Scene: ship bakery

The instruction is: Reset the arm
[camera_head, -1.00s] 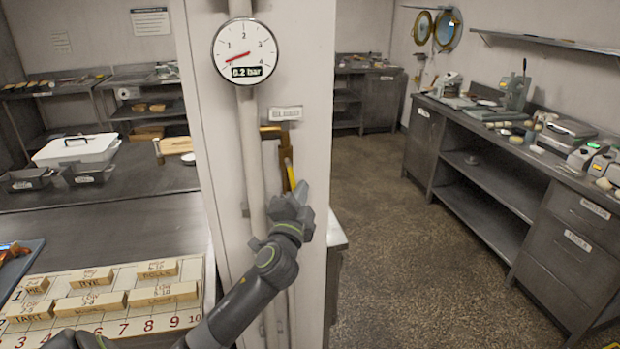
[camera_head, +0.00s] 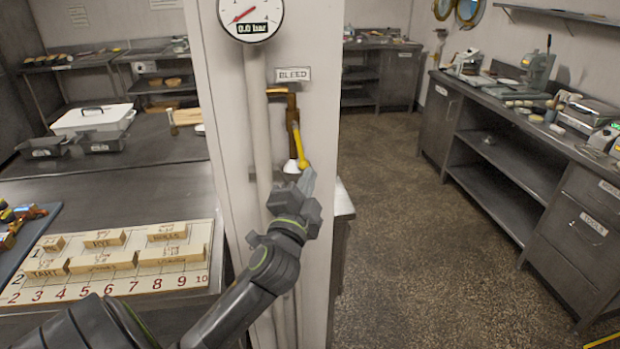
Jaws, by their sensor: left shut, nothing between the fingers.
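My left arm comes in from the lower left, and its gripper (camera_head: 306,184) points up in front of the white column. The left gripper is shut and empty. It is just below the yellow handle (camera_head: 299,146) of the valve under the BLEED label (camera_head: 293,74); whether they touch is hard to tell. The handle slants down to the right from the brass pipe (camera_head: 290,108). The pressure gauge (camera_head: 250,17) above reads 0.0 bar, its top cut off by the frame edge. My right gripper is not in view.
The white column (camera_head: 227,120) stands close in front of my arm. A numbered board (camera_head: 150,285) with several labelled wooden blocks lies on the left table. A counter (camera_head: 500,110) with tools runs along the right. The floor (camera_head: 410,220) between is clear.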

